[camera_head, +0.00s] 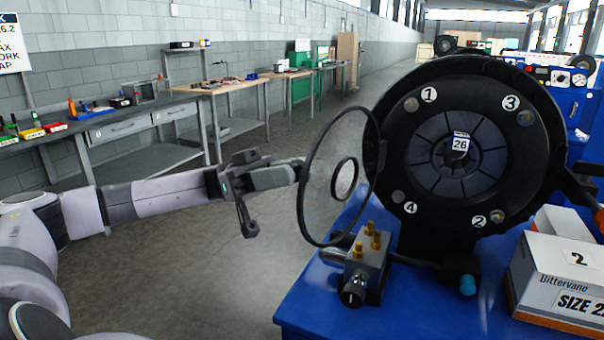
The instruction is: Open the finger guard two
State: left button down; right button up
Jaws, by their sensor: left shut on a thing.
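The crimper (458,205) is a large black round head with numbered bolts and a centre tag reading 26. The finger guard (316,120) is a clear round disc with a black rim and a smaller ring in its middle. It stands swung out to the left of the head, at a steep angle to its face, and its right edge overlaps the head's left side in the picture. My left gripper (299,171) is shut on the guard's left rim, away from the head. The hinge is not clearly visible. My right gripper is out of view.
A blue bench (310,295) carries the crimper. A valve block with brass fittings (366,262) sits below the guard. A white box marked 2 (556,285) stands at the right. Workbenches (125,122) line the left wall, with open floor between.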

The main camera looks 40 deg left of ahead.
pick_arm(q)
jog(key=shift+w+a+m+g, duration=0.15)
jog(key=shift+a+m+g, duration=0.25)
jog(key=shift+a+g, duration=0.45)
jog(key=c, duration=0.9)
grip_release()
jog(key=shift+b+v, duration=0.95)
jog(key=shift+v, duration=2.65)
